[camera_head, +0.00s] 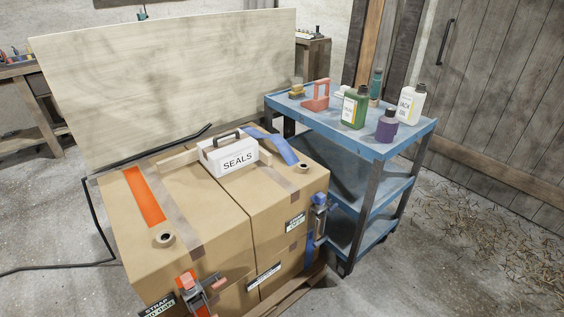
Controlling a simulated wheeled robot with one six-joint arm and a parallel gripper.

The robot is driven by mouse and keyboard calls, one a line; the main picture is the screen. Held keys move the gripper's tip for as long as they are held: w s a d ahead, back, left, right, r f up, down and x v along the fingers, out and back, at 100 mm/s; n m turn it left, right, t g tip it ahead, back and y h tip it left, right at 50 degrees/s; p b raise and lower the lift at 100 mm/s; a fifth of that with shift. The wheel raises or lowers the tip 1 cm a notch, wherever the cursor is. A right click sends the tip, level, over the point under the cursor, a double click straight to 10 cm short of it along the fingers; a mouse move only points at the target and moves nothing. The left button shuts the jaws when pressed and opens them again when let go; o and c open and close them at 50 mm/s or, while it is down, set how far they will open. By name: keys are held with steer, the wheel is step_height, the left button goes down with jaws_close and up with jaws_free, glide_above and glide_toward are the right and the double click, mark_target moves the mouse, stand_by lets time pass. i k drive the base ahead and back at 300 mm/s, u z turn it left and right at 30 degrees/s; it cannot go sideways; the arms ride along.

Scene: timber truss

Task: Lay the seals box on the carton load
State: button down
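The white seals box (229,158) with a dark handle and "SEALS" on its front sits upright on top of the carton load (215,218). It rests near the back middle, across the area where the cartons meet, next to a wooden strip (180,158) on its left. An orange strap (144,195) lies on the left carton top, and a blue strap (272,145) lies just right of the box. My gripper does not show in this view, so its state and place are hidden.
A large plywood sheet (165,75) stands behind the load. A blue cart (350,135) with bottles stands close on the right. Tape rolls (165,239) lie on the cartons. Orange (195,290) and blue (320,210) ratchets hang at the sides. A black bar or hose (90,215) runs at left.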

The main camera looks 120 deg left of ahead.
mark_target(222, 154)
steer(key=u, duration=1.75)
steer(key=i, duration=2.45)
steer(key=u, duration=3.55)
steer(key=i, duration=1)
